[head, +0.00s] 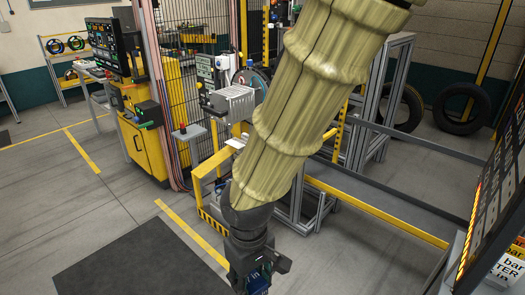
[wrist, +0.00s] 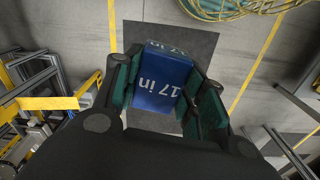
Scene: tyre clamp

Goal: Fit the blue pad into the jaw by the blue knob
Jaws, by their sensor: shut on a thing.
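My gripper (wrist: 167,88) is shut on the blue pad (wrist: 163,83), a block marked "17 in" in white. The pad sits between the green finger faces in the wrist view. In the head view my gripper (head: 256,270) hangs low at the bottom centre, with a bit of blue between its fingers. A grey finned block (head: 233,101) stands on the machine at the upper middle, well apart from the gripper. My arm's tan sleeve hides part of that machine.
A dark mat (head: 140,262) lies on the floor below the gripper. A yellow guard frame (head: 208,188) stands between gripper and machine. A yellow cabinet (head: 144,150) is at left, and a large screen (head: 498,190) at right.

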